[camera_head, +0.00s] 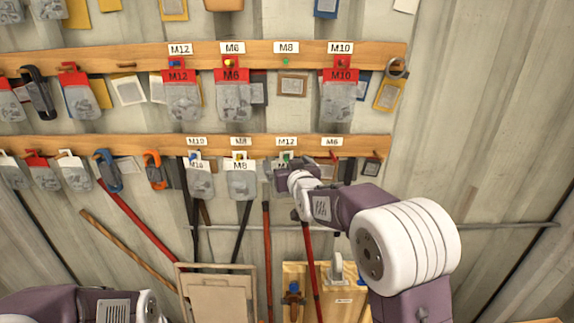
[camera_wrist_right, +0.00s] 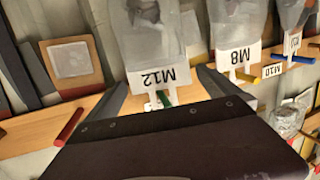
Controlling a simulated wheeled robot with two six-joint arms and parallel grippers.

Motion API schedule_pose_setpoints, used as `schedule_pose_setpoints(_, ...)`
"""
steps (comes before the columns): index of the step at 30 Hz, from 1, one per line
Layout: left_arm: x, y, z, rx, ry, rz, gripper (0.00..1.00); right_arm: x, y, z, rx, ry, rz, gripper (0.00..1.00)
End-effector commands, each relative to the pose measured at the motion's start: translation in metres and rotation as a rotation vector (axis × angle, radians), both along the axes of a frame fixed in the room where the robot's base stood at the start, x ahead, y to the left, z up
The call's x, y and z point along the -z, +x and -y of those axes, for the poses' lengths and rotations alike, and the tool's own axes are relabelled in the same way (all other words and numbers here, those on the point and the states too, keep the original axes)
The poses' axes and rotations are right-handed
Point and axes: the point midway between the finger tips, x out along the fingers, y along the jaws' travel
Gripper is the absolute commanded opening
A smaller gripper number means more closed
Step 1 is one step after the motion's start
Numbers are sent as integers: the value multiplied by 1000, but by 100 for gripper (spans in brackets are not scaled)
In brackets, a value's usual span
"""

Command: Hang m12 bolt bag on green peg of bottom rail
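The M12 bolt bag has a white header card that shows in the right wrist view (camera_wrist_right: 157,78), upside down there, with its clear bag above it. The green peg (camera_wrist_right: 165,97) shows at the header's hanging end and appears to pass through its slot. In the head view the green peg (camera_head: 286,155) is under the M12 label of the bottom rail (camera_head: 222,146). My right gripper (camera_head: 279,180) is at this place and hides most of the bag. Its fingers stand apart on either side of the header, with no clear grip on it. My left gripper is out of view.
On the bottom rail, an M10 bag (camera_head: 200,182) and an M8 bag (camera_head: 241,183) hang left of my right gripper. A red peg (camera_head: 334,157) to its right is bare. Red-headed bags (camera_head: 181,98) hang on the upper rail. Long-handled tools (camera_head: 267,240) stand below.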

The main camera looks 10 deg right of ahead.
Motion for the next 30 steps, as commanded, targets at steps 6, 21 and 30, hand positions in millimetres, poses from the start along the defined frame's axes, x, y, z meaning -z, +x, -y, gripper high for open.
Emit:
schedule_pose_setpoints(6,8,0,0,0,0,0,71,0,-10,1,0,0,1,100)
schedule_pose_setpoints(21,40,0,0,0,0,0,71,-14,-86,5,0,-1,1,100)
schedule_pose_setpoints(30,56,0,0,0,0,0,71,19,-91,21,30,-7,-40,100)
